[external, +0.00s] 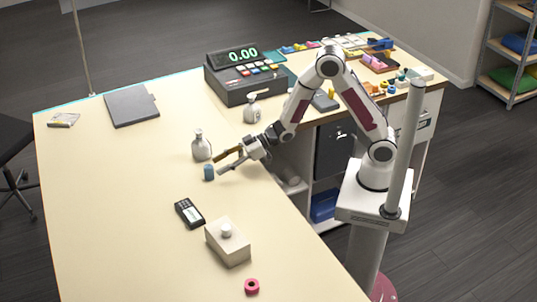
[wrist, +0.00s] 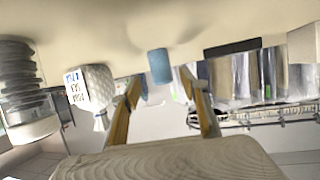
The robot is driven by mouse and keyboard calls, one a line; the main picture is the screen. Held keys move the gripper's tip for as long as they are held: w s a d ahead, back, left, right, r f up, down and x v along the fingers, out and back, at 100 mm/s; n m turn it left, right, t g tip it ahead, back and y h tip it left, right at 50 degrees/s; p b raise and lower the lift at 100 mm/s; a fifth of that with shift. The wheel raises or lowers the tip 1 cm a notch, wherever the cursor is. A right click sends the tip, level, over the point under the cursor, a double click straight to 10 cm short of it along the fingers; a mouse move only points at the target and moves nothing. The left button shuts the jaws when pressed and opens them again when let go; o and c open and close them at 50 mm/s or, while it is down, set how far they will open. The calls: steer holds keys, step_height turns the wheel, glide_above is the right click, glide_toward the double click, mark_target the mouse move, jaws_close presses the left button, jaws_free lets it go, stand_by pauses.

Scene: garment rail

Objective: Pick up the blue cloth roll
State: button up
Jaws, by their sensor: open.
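The blue cloth roll (external: 208,173) is a small cylinder standing on the pale tabletop, in front of a grey bottle (external: 201,147). My gripper (external: 218,163) is open and empty, reaching left over the table with its fingertips close to the right side of the roll. In the wrist view the roll (wrist: 160,66) shows between and beyond the two fingertips of my gripper (wrist: 159,76). I see no finger clearly touching it.
A black card terminal (external: 189,213), a beige box (external: 228,242) with a white knob and a pink ring (external: 251,286) lie nearer the front. A second bottle (external: 251,108) and a cash register (external: 243,76) stand behind. The table left of the roll is clear.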

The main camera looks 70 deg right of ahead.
mark_target(210, 170)
stand_by(0.3)
steer(key=shift+x, duration=2.65)
steer(key=shift+a+r, duration=0.1)
steer(key=shift+r, duration=0.1)
steer(key=c, duration=0.9)
